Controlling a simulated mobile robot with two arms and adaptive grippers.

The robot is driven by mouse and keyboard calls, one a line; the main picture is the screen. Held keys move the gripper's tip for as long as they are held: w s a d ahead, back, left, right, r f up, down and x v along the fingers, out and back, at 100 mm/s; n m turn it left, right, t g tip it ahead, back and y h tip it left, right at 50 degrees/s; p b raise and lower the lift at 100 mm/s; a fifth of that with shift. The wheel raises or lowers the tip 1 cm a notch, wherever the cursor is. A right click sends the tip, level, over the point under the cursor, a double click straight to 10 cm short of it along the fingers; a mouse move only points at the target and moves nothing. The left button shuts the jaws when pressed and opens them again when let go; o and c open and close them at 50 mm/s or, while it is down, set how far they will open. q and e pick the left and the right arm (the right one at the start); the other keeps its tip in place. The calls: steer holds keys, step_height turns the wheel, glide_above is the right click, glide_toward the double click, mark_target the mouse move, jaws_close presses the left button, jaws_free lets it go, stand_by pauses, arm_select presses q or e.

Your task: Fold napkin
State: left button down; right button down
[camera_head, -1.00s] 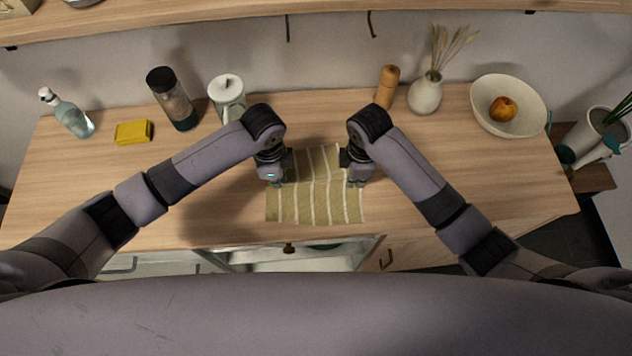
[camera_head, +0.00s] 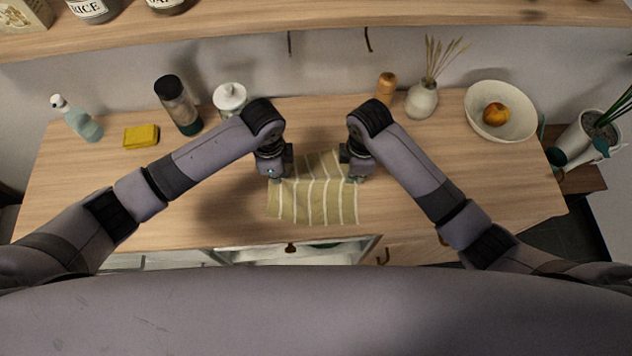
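The napkin (camera_head: 314,203) is olive green with pale stripes. It lies on the wooden counter between my two arms, near the front edge. Its far part is slightly raised or creased. My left gripper (camera_head: 277,175) is at the napkin's far left side, pointing down. My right gripper (camera_head: 355,175) is at its far right side, also pointing down. Both are at or just above the cloth. The fingers are small and partly hidden under the wrists, so I cannot tell whether they grip the cloth.
Along the back of the counter (camera_head: 420,200) stand a spray bottle (camera_head: 82,124), yellow sponge (camera_head: 141,136), dark-lidded jar (camera_head: 178,108), white lidded jar (camera_head: 230,99), pepper mill (camera_head: 386,88), dried-grass vase (camera_head: 422,100) and fruit bowl (camera_head: 480,118). The counter beside the napkin is clear.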

steer(key=c, duration=2.3)
jaws_free()
steer(key=o, duration=1.1)
arm_select(q)
steer(key=c, duration=2.4)
jaws_free()
steer(key=c, duration=1.8)
jaws_free()
steer(key=o, duration=0.6)
steer(key=o, duration=0.7)
